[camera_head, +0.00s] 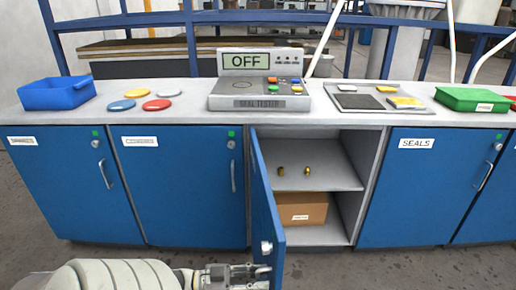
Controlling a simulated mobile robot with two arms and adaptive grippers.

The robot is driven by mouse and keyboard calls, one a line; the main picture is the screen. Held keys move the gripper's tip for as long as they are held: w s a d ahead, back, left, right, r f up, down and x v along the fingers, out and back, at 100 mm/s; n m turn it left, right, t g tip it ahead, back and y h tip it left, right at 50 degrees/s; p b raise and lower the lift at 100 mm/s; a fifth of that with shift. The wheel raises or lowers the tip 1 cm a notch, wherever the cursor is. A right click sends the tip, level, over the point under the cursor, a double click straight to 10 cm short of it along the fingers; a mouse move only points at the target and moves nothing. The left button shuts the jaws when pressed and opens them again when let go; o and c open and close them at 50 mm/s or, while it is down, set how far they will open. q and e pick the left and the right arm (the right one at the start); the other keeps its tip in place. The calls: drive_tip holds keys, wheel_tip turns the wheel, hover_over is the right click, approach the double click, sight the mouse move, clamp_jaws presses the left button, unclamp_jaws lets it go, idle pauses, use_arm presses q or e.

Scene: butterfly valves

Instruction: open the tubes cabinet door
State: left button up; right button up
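A blue cabinet door (262,190) in the middle of the counter stands swung far out towards me, seen nearly edge-on. Its label does not show, so I cannot read whether it is the tubes door. The cabinet interior (320,222) behind it is exposed, with two small brass-coloured parts (294,171) on the shelf and a cardboard box (301,208) below. My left gripper (262,273) is at the bottom, at the door's near edge below a round silver lock (266,247). Its fingertips meet or overlap the door; their opening is unclear. My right gripper is not in view.
The SEALS door (417,185) on the right and two blue doors (55,185) on the left are shut. The grey counter holds a tester reading OFF (260,85), a blue bin (55,94), coloured discs (122,105) and a green box (472,99). Floor is free at lower right.

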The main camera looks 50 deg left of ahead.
use_arm(q)
drive_tip(key=v, duration=1.2)
